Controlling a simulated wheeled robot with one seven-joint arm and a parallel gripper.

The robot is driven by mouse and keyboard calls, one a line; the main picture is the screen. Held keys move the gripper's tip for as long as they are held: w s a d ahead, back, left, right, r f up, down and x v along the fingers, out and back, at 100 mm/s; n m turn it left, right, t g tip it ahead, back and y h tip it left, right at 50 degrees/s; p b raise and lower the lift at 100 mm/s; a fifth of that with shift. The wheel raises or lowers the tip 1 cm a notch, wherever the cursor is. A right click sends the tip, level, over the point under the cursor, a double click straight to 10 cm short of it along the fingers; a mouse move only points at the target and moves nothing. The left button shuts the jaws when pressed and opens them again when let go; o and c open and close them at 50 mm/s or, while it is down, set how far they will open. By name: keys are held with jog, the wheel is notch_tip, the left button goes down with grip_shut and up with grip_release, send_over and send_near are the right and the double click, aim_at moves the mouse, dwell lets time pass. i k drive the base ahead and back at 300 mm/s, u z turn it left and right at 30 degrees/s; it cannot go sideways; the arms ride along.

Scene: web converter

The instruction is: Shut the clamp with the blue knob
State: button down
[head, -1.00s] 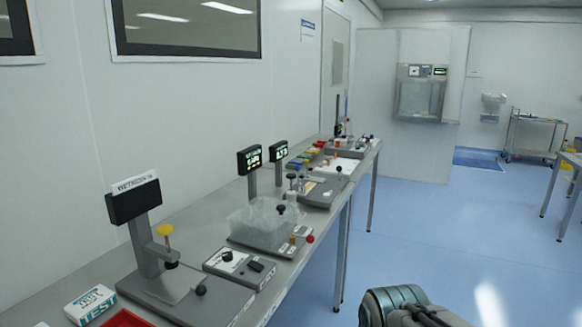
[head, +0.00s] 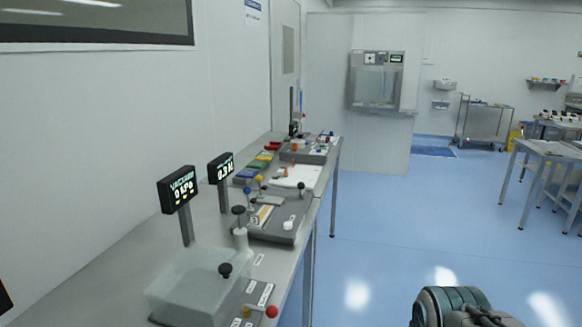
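A small blue knob (head: 258,178) stands up near the left side of a grey fixture plate (head: 276,232) on the long bench, in the middle of the head view. My gripper's fingers are not in view; only a rounded grey-green part of my arm shows at the bottom right, off the bench and well apart from the fixture.
The long bench (head: 130,268) runs along the left wall. A clear box (head: 190,283) and two displays, one reading vacuum (head: 178,190), stand nearer. Coloured bins (head: 255,167) lie farther back. Blue floor right of the bench is free; a table (head: 548,150) stands far right.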

aim_at(246, 190)
jog(key=u, duration=0.1)
jog(key=i, duration=1.55)
jog(key=u, duration=0.75)
jog(key=i, duration=0.4)
jog(key=u, duration=0.1)
